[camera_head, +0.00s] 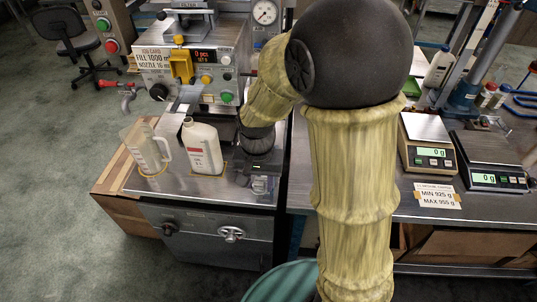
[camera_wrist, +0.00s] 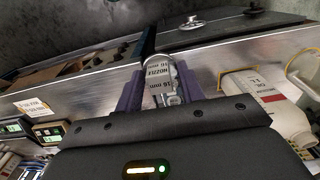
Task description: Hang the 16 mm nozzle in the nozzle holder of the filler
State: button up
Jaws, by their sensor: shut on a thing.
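My gripper (camera_wrist: 160,92) is shut on the nozzle (camera_wrist: 158,72), a grey metal piece with a label reading 16 mm NOZZLE, in the wrist view. It sits between the two purple-grey fingers. In the head view my gripper (camera_head: 262,172) is low over the right front of the steel top, and the nozzle cannot be made out there. The filler (camera_head: 215,62) stands at the back left, with a job card (camera_head: 154,58) reading fill 1000 ml, nozzle 16 mm. A yellow part (camera_head: 181,66) is on its front. I cannot tell which part is the nozzle holder.
A clear jug (camera_head: 146,150) and a white bottle (camera_head: 202,147) stand left of my gripper on the filler's steel top (camera_head: 215,190). Two scales (camera_head: 428,140) are on the right bench, behind a limit card (camera_head: 437,196). A red-handled part (camera_head: 125,88) sticks out at left.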

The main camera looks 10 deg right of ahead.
jog(key=w+d+f+t+h+p, duration=0.1)
jog(key=w+d+t+p, duration=0.15)
jog(key=w, duration=0.75)
jog(key=w+d+f+t+p, duration=0.1)
jog(key=w+d+p, duration=0.25)
jog(key=w, duration=0.65)
jog(key=x, duration=0.7)
jog(key=shift+d+f, duration=0.3)
jog(key=shift+f, duration=0.1)
jog(key=shift+w+f, duration=0.1)
jog(key=shift+f, duration=0.15)
